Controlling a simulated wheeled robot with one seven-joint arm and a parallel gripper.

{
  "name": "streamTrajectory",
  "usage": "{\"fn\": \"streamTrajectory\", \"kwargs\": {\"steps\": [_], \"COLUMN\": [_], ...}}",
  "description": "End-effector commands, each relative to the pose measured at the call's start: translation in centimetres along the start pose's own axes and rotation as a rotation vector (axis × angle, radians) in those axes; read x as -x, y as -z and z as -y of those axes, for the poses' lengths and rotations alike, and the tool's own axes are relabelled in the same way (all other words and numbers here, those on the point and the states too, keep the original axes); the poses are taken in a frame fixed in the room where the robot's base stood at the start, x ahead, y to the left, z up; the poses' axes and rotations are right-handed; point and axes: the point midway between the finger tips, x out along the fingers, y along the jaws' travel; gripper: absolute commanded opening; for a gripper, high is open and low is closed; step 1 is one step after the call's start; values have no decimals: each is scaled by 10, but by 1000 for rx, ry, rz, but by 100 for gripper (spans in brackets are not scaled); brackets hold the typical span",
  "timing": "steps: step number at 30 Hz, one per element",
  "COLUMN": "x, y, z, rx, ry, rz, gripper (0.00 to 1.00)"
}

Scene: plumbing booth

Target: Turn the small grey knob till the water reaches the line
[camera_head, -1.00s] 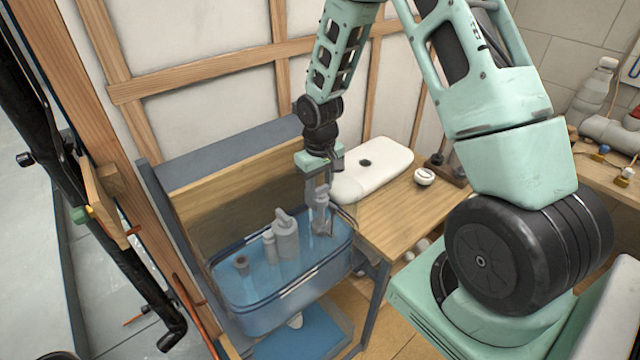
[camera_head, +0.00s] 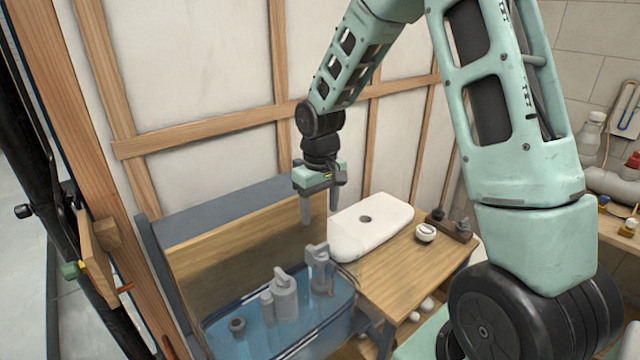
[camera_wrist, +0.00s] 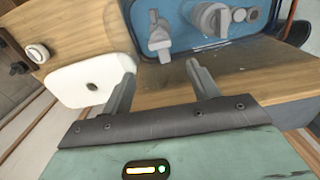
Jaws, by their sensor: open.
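The open tank (camera_head: 350,298) holds blue water, and a darker line runs along its wall near the rim. In it stand a grey valve (camera_head: 319,268) at the right, a wider grey fitting (camera_head: 284,298) in the middle and a small grey round piece (camera_head: 237,325) at the left. The right valve also shows in the wrist view (camera_wrist: 160,38). I cannot tell for certain which part is the small grey knob, nor the exact water level. My gripper (camera_head: 320,215) is open and empty, pointing down above and behind the right valve, apart from it. Its two fingers show in the wrist view (camera_wrist: 160,75).
A white lid (camera_head: 372,232) with a dark hole lies on the wooden bench (camera_head: 400,275) right of the tank. A small white round item (camera_head: 425,232) and a dark wooden block (camera_head: 455,226) are beside it. A wooden panel (camera_head: 235,245) and framed wall stand behind.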

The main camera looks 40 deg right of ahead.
Motion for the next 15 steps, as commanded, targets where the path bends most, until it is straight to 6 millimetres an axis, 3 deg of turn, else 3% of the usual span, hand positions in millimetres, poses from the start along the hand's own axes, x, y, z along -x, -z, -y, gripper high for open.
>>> {"fn": "streamTrajectory", "kwargs": {"steps": [6, 15], "x": [45, 71], "y": [1, 0], "z": [0, 0], "rx": [0, 0], "ry": [0, 0], "rz": [-6, -2], "gripper": [60, 60]}}
